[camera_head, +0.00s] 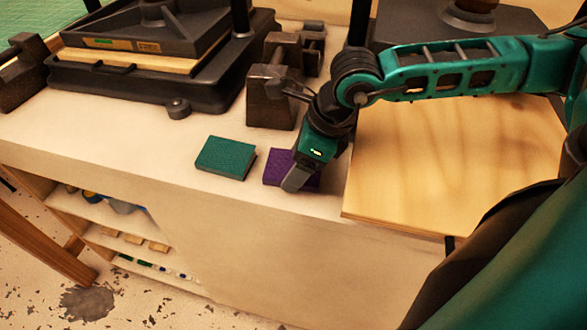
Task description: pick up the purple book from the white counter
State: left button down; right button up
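The purple book (273,170) lies on the white counter (120,151) near its front edge. My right gripper (294,182) comes in from the right and points down over the book, covering its middle and right part. One grey finger shows in front of the book. The other finger is hidden, so I cannot tell whether the gripper is open or touching the book. My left gripper is not in view.
A green book (226,157) lies just left of the purple one. Dark metal blocks (272,95) stand behind them. A black press (155,60) stands at the back left. A wooden board (450,160) is at the right. Open shelves (110,235) are below the counter.

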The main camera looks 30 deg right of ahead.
jog(key=c, duration=0.5)
jog(key=shift+c, duration=0.2)
